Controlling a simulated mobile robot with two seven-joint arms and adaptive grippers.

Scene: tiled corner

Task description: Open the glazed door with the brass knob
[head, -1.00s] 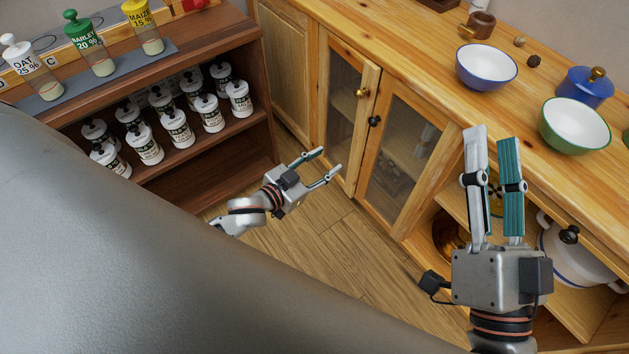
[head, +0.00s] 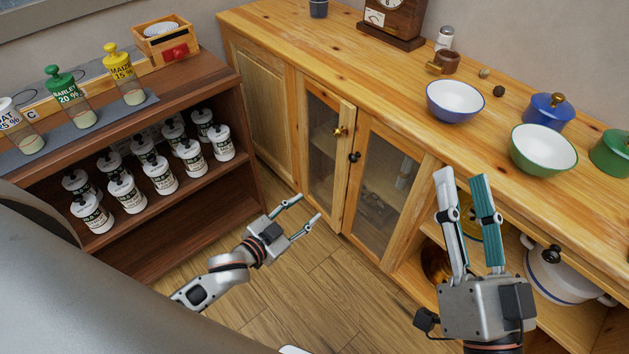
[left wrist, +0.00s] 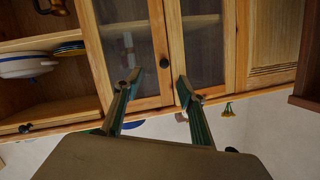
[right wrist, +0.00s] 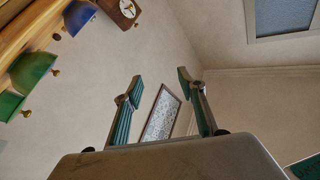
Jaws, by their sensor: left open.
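The glazed door (head: 323,160) with the brass knob (head: 339,131) is in the wooden cabinet and looks closed. The brass knob is near the door's right edge. A second glazed door (head: 385,190) with a black knob (head: 354,157) adjoins it on the right. My left gripper (head: 308,207) is open and empty, in front of and below the brass knob, apart from the door. In the left wrist view both glazed doors appear beyond the open fingers (left wrist: 158,84). My right gripper (head: 461,178) is open and empty, raised before the cabinet's right part.
A dark wooden shelf (head: 200,75) with several labelled jars stands at the left. Bowls, including a blue one (head: 455,101) and a green one (head: 543,149), stand on the cabinet top. A white pot (head: 565,275) sits in the open shelf. The wooden floor (head: 310,290) is clear.

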